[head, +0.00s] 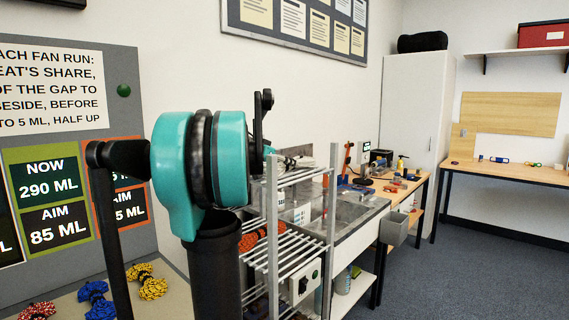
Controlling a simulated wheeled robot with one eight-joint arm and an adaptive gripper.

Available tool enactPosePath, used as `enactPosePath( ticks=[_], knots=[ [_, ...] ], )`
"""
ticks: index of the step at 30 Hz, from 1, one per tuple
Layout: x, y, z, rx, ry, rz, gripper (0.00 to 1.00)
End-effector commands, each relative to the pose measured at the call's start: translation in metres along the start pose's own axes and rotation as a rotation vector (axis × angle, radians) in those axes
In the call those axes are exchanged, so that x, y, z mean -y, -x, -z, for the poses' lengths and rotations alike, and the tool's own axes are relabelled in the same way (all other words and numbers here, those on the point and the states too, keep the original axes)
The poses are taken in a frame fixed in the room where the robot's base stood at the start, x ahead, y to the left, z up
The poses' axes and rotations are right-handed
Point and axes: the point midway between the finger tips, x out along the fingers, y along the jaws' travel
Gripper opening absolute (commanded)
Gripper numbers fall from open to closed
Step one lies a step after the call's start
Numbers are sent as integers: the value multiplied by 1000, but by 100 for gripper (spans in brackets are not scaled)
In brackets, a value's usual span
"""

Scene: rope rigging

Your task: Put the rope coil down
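Several rope coils show in the head view. A red and black coil (37,311), a blue coil (97,298) and a yellow coil (148,283) lie in a row on a pale surface at the lower left. An orange-red rope coil (262,238) is at the wire rack, partly hidden behind my arm and the rack's bars. My arm's teal joint and black links fill the middle left. I cannot make out my gripper's fingers or whether they hold a coil.
A metal wire rack (290,244) stands just right of my arm. Behind it are a sink counter (345,222) and a cluttered workbench (408,185). A grey board with signs (140,70) stands at the left. The floor (470,270) at the right is clear.

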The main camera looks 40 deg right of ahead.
Motion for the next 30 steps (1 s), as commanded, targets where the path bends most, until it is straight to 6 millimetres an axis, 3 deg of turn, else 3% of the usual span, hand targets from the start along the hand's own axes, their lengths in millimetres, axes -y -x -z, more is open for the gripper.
enactPosePath(
  ticks=[4,8,21,30],
  knots=[
    [0,2,2,0,0,0,58],
    [1,18,2,0,0,3,58],
    [0,102,2,0,1,3,58],
    [0,121,2,0,0,1,58]
  ],
)
